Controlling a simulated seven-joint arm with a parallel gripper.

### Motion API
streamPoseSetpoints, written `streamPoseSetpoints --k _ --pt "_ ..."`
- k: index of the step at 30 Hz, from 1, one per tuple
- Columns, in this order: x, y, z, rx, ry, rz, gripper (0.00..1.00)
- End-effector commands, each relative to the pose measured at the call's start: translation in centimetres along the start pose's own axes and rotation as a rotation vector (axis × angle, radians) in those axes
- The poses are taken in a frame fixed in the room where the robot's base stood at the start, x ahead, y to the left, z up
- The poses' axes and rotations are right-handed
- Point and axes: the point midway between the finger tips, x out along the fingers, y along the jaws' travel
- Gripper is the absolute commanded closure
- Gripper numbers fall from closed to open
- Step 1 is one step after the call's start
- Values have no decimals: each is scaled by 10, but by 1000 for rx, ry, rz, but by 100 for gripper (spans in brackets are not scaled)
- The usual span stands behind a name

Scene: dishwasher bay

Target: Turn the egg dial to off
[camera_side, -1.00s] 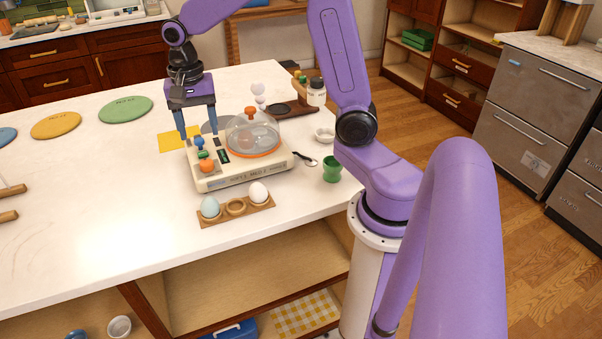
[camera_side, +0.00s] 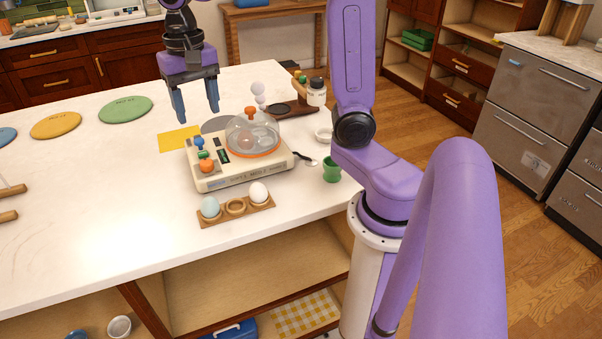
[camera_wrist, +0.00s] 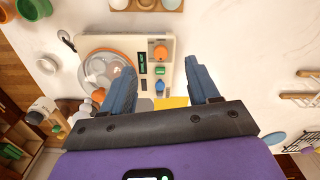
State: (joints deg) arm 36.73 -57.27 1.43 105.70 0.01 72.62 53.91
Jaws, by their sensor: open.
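The egg cooker (camera_side: 240,174) is a cream box on the white counter, with a clear dome (camera_side: 252,133) over an orange ring. On its left end are an orange knob (camera_side: 206,166) and a blue knob (camera_side: 198,142), with small green parts between them. The knobs also show in the wrist view, orange (camera_wrist: 160,53) and blue (camera_wrist: 160,87). Which knob is the egg dial, and its setting, I cannot tell. My gripper (camera_side: 198,118) is open and empty, above and behind the knob end, clear of the cooker. Its fingers (camera_wrist: 163,85) spread either side of the knobs in the wrist view.
An egg tray (camera_side: 236,208) with a bluish egg and a white egg stands in front of the cooker. A green cup (camera_side: 332,169) and a spoon (camera_side: 305,159) lie to its right. A yellow sheet (camera_side: 178,139) lies behind.

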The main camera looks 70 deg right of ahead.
Motion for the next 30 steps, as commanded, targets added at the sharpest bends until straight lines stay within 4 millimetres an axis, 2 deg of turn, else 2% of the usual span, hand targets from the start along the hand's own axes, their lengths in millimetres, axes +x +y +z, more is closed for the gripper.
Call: streamPoseSetpoints --k 14,30 --pt "24 9 72 -498 3 -6 40" --pt "52 42 143 -1054 8 -15 40"
